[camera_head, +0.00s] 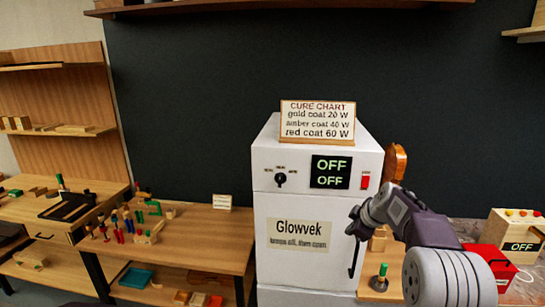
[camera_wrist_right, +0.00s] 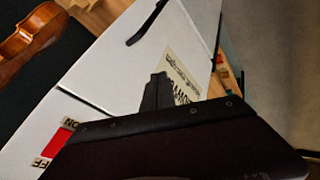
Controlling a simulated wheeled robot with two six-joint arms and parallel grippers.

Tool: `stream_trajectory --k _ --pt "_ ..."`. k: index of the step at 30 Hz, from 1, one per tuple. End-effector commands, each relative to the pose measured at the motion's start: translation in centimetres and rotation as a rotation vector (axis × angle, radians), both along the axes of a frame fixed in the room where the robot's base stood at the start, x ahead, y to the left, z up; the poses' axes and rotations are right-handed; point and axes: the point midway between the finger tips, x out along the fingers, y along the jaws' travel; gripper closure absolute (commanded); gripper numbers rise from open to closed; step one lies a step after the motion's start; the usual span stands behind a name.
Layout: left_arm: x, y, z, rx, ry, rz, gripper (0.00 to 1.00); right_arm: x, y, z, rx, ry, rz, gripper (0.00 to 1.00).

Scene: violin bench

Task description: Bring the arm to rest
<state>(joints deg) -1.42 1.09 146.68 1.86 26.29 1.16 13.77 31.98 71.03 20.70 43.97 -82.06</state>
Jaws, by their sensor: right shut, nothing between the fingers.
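My right arm comes in from the lower right in the head view. Its gripper (camera_head: 355,224) is in front of the right edge of the white Glowvek cabinet (camera_head: 300,275), near the dark door handle (camera_head: 354,260). In the right wrist view the gripper fingers (camera_wrist_right: 157,92) are together and hold nothing. The cabinet's white front (camera_wrist_right: 120,65) and its black handle (camera_wrist_right: 147,22) show beyond them, apart from the fingers. The cabinet door looks shut, and its display (camera_head: 331,172) reads OFF twice. My left gripper is not in view.
A cure chart (camera_head: 318,121) stands on the cabinet. A red switch (camera_head: 365,182) and a dial (camera_head: 281,179) are on its front. A violin body (camera_wrist_right: 25,40) is beside it. A bench with small tools (camera_head: 200,235) is at left; a red box (camera_head: 487,262) is at right.

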Motion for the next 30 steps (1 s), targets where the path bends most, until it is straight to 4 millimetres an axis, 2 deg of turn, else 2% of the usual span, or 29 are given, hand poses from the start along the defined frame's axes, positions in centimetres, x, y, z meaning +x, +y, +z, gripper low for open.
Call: stream_trajectory --k 1,5,8,9,11,12,15,16,18,21,30 --pt "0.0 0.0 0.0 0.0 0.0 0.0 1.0 -1.8 2.3 -0.1 0.0 0.029 0.023 1.0" --pt "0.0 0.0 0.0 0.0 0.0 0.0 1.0 -7.8 6.7 -2.2 0.034 0.137 -0.006 1.0" --pt "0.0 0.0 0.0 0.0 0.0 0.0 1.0 -14.3 9.1 -5.2 0.075 0.252 -0.099 1.0" --pt "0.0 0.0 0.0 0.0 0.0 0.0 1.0 -17.4 9.8 -6.7 0.093 0.305 -0.156 1.0" --pt "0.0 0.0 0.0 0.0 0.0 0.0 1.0 -22.3 10.2 -9.2 0.118 0.387 -0.268 1.0" --pt "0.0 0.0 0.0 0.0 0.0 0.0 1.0 -25.4 10.2 -10.7 0.133 0.436 -0.353 1.0" --pt "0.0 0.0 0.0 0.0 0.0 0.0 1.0 -31.8 9.3 -14.2 0.171 0.541 -0.591 1.0" --pt "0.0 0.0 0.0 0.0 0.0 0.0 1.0 -33.3 9.0 -15.1 0.18 0.568 -0.663 1.0" --pt "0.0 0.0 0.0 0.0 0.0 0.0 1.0 -34.7 8.7 -16.0 0.214 0.583 -0.804 1.0" --pt "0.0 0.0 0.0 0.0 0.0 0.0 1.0 -34.0 8.6 -15.8 0.27 0.557 -0.923 1.0" --pt "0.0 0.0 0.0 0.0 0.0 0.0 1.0 -33.9 8.6 -15.8 0.29 0.556 -0.968 1.0"
